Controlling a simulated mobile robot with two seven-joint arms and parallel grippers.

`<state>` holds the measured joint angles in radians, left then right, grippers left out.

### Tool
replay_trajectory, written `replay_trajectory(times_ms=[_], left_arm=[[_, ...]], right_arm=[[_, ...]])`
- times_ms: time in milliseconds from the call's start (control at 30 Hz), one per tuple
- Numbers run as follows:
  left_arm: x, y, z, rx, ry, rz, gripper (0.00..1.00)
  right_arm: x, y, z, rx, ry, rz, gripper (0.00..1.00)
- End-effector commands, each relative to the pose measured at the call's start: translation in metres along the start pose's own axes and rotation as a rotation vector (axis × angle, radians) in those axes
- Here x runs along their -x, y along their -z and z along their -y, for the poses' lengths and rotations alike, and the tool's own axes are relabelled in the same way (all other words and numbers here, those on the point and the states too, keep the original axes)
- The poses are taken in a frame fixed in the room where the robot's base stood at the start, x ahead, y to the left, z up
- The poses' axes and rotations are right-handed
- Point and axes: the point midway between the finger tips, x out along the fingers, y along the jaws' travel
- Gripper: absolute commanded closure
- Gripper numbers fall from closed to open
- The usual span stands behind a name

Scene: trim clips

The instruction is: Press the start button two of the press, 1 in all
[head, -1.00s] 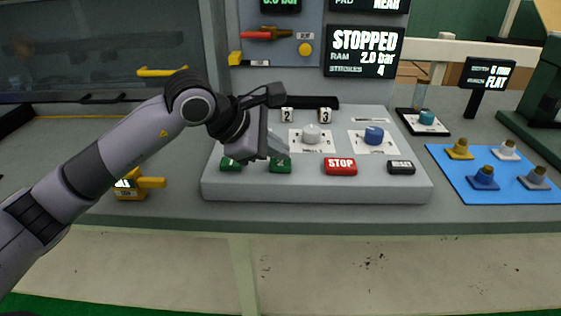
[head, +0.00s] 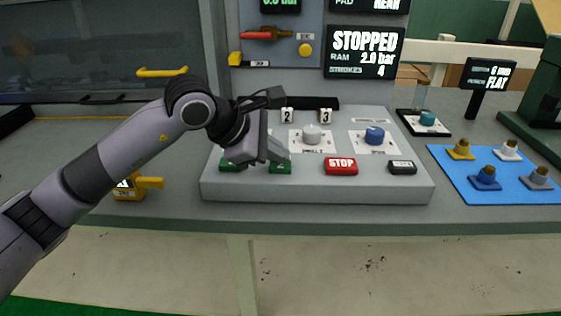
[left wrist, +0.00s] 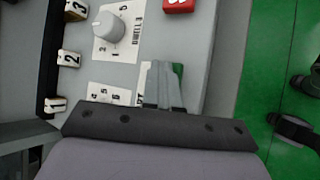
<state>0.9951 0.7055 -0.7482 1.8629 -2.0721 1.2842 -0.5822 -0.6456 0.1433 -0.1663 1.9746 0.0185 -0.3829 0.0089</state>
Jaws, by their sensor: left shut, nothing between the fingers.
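The press's control panel (head: 330,190) has two green buttons at its front left. Start button two (head: 280,168) is the right one of these, and the other green button (head: 230,165) is partly covered by my gripper. My left gripper (head: 283,154) is shut and empty, with its fingertips right over or at the back edge of start button two. In the left wrist view the shut fingers (left wrist: 160,72) lie across the green button (left wrist: 178,70), leaving a corner visible. I cannot tell whether they touch it. The display (head: 364,52) reads STOPPED, strokes 4.
To the right on the panel are a red STOP button (head: 341,166), a black button (head: 402,167), a grey knob (head: 312,134) and a blue knob (head: 375,135). A blue mat (head: 510,190) with several clips lies farther right. A yellow device (head: 130,188) sits left of the panel.

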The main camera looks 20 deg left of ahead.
Motion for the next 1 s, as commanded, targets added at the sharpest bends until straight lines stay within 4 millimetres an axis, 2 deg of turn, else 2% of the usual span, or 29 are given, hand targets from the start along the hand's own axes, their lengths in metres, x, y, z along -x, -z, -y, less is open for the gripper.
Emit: replay_trajectory(times_ms=[1000], left_arm=[[0.017, -0.012, -0.013, 0.000, 0.001, -0.001, 1.00]], right_arm=[[0.008, 0.011, 0.000, -0.001, -0.001, 0.001, 1.00]])
